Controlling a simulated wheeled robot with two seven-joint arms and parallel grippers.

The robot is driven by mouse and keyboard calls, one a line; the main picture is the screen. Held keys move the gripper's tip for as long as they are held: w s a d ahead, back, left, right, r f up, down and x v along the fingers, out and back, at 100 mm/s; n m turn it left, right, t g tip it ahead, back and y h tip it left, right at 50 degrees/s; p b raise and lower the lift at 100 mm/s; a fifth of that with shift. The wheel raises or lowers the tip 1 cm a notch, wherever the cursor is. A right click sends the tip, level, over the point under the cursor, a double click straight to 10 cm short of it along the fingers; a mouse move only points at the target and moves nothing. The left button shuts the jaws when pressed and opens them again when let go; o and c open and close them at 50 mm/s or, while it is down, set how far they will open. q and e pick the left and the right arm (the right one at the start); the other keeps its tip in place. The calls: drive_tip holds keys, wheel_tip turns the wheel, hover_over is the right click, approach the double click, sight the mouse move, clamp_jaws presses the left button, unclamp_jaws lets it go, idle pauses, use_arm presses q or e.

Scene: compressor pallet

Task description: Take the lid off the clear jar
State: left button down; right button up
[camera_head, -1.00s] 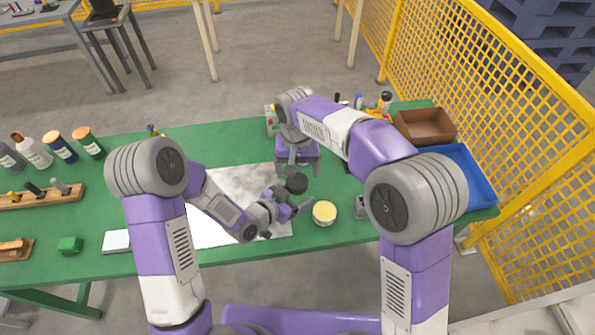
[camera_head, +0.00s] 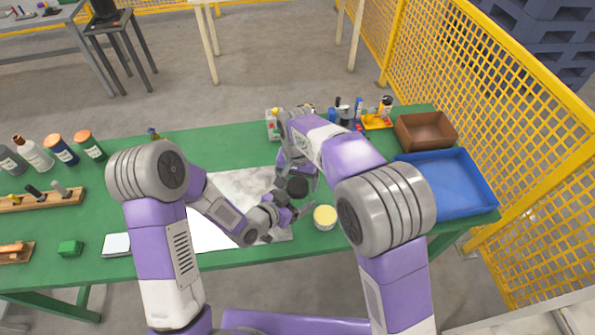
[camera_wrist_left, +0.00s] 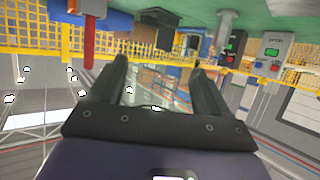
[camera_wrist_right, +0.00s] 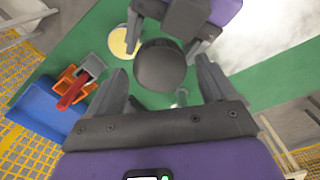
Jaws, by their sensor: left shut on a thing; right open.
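The clear jar's dark round lid (camera_head: 297,187) shows near the front middle of the table, and from above in the right wrist view (camera_wrist_right: 161,65). The jar's clear body is hardly visible below it. My left gripper (camera_head: 290,208) is at the jar, low on its near side, and is shut on it; its fingers also show in the left wrist view (camera_wrist_left: 160,80). My right gripper (camera_head: 302,176) is at the lid's far side; in the right wrist view its open fingers (camera_wrist_right: 160,85) point toward the lid, with nothing visibly gripped.
A yellow-topped round tin (camera_head: 325,216) stands close to the right of the jar. A white marbled sheet (camera_head: 235,186) lies left of it. A blue tray (camera_head: 450,184) and a brown box (camera_head: 426,130) are at the right edge. Bottles (camera_head: 60,148) stand far left.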

drive_tip(key=shift+f, duration=0.45)
drive_tip(key=shift+c, duration=0.3)
drive_tip(key=c, duration=1)
drive_tip(key=n, duration=0.3)
drive_tip(key=o, duration=1.2)
drive_tip(key=shift+c, duration=0.2)
drive_tip(key=shift+r, duration=0.1)
